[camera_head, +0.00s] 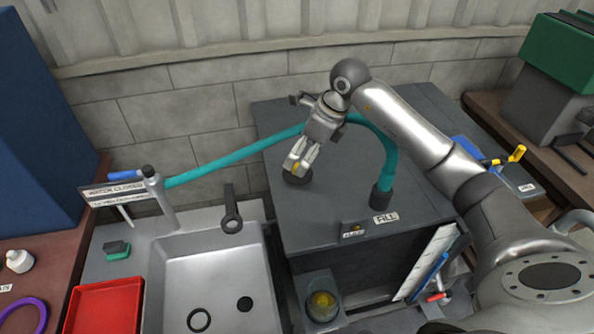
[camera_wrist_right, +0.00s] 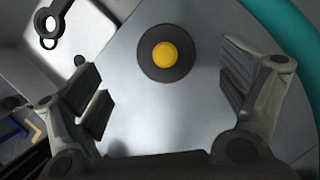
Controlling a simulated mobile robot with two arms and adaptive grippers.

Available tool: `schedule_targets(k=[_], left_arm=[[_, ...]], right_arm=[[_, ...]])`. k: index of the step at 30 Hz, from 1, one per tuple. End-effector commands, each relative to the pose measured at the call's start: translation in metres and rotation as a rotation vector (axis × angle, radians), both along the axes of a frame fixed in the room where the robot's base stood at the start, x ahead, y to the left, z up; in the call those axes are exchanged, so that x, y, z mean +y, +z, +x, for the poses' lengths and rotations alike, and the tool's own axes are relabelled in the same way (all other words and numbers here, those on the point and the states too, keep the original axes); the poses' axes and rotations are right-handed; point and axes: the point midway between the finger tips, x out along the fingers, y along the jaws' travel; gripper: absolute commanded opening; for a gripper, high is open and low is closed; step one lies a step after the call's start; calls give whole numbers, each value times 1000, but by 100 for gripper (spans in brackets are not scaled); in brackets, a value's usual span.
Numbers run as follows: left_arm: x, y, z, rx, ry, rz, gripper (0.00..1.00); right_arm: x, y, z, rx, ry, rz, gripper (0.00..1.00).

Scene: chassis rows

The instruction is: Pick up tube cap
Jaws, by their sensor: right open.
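The tube cap, a dark round disc with a yellow centre, lies on the grey bench top (camera_head: 340,215); I take this disc (camera_wrist_right: 163,53) to be the cap. In the head view its dark rim (camera_head: 297,180) shows just below my right gripper (camera_head: 298,165), which partly hides it. My right gripper points down over the cap. In the right wrist view the fingers (camera_wrist_right: 165,90) are wide apart and empty, with the cap between and beyond them. Whether the fingertips touch the bench is unclear. My left gripper is not in view.
A teal hose (camera_head: 235,154) runs from the tap post over the bench, behind my right gripper, to a dark fitting (camera_head: 381,196) near the FILL label (camera_head: 386,218). The bench's front area is mostly clear.

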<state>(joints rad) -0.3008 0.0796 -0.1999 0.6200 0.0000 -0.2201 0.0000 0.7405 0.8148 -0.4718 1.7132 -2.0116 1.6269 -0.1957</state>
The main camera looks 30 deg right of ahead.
Motion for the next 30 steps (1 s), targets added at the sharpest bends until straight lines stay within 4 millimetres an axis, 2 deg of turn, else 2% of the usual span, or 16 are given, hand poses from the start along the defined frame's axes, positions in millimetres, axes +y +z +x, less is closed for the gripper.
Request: schedule_targets(k=[8, 12, 16, 24, 26, 30], left_arm=[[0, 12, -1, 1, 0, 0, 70], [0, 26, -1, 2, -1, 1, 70], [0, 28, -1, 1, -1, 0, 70], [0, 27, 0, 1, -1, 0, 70], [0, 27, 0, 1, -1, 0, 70], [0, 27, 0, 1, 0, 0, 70]], right_arm=[[5, -21, 7, 4, 0, 4, 93], [7, -41, 14, 6, 0, 5, 93], [11, -56, 19, 2, 1, 4, 93], [11, -62, 21, 0, 1, 1, 93], [11, -62, 21, -1, 0, 2, 88], [11, -62, 21, -1, 0, 2, 70]])
